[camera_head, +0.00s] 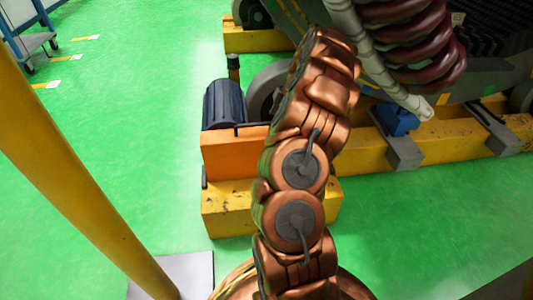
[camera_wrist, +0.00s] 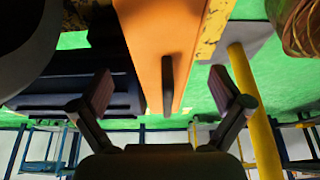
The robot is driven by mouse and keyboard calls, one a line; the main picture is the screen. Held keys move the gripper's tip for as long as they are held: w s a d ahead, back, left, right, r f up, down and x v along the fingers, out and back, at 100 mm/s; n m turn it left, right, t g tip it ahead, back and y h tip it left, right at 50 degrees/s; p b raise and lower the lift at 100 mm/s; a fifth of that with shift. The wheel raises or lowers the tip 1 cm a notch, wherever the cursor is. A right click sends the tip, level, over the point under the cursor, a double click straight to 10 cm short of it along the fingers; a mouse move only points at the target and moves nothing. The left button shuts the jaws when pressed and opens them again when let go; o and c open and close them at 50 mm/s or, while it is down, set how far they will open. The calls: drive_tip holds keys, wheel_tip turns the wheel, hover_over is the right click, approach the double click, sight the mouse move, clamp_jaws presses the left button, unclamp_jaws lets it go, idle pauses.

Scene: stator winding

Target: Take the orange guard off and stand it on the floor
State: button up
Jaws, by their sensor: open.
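The orange guard (camera_head: 238,157) stands upright against the yellow base (camera_head: 225,212), in front of the dark blue motor (camera_head: 223,104) in the head view. In the wrist view the orange guard (camera_wrist: 150,45) fills the top middle, with a dark handle (camera_wrist: 168,85) on it. My gripper (camera_wrist: 163,92) is open, its two fingers apart on either side of the handle in the picture. No contact shows, and how deep the handle sits between the fingers is unclear. In the head view my copper arm hides the gripper and covers the guard's right side.
A yellow post (camera_head: 80,180) stands at the left; it also shows right of the gripper in the wrist view (camera_wrist: 255,115). The green floor (camera_head: 140,130) is clear between post and base. A blue cart (camera_head: 30,35) is far left. Coiled dark red hoses (camera_head: 420,40) hang at upper right.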

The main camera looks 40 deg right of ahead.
drive_tip(key=b+x, duration=0.1)
drive_tip(key=x, duration=0.1)
drive_tip(key=b+x, duration=0.2)
drive_tip(key=x, duration=0.1)
drive_tip(key=shift+w+a+f, duration=0.1)
drive_tip(key=shift+a+f, duration=0.05)
drive_tip(key=shift+a, duration=0.35)
drive_tip(key=shift+c, duration=0.3)
drive_tip(key=c, duration=1.2)
drive_tip(key=shift+r, duration=0.2)
